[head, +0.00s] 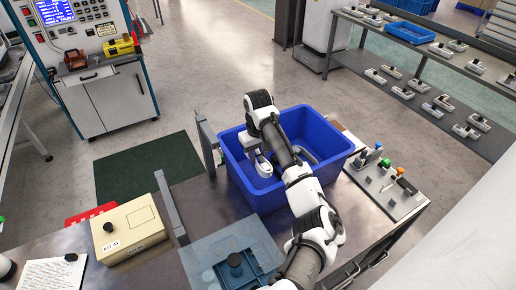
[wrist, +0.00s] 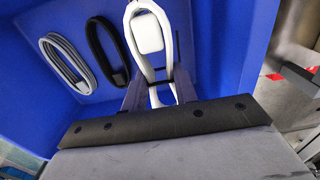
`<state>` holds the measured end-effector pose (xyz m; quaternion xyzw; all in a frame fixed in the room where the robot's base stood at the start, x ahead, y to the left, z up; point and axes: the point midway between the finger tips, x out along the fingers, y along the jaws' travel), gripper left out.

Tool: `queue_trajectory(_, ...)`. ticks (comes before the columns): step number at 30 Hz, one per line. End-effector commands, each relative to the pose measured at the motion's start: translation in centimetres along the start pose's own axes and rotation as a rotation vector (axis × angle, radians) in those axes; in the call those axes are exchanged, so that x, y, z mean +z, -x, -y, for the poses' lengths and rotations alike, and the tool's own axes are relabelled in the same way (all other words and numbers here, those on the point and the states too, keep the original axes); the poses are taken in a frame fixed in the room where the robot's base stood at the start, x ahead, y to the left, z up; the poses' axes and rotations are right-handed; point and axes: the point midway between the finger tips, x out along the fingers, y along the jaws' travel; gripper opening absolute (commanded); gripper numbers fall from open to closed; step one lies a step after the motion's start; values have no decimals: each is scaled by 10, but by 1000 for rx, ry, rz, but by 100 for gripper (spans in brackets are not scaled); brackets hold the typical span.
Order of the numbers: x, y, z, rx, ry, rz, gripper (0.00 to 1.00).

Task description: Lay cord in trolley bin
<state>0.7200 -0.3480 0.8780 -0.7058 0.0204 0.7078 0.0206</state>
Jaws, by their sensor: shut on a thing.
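The blue bin (head: 335,153) stands on the dark work surface, and its wall fills much of the wrist view (wrist: 225,35). My gripper (wrist: 158,92) is inside the bin, pointing down. It is shut on a white looped cord (wrist: 133,38) with a pale block-like part at its middle. A grey coiled cord (wrist: 58,52) and a black coiled cord (wrist: 97,50) lie on the bin floor to the left in the wrist view. Whether the white cord touches the floor is unclear. My arm hides part of the bin in the head view.
A beige box (head: 128,232) and a blue translucent tray (head: 208,252) lie in front of the bin. A panel with knobs (head: 380,185) is to its right. An upright grey post (head: 168,205) stands left of the bin.

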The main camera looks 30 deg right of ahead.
Motion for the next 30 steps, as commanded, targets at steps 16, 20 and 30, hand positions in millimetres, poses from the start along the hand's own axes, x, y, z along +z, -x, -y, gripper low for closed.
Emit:
queue_trajectory(16, 0, -58, 0, -2, 1, 0, 0)
queue_trajectory(20, 0, -71, 0, -1, -1, 1, 0)
queue_trajectory(30, 0, -96, 0, -1, 0, -1, 0)
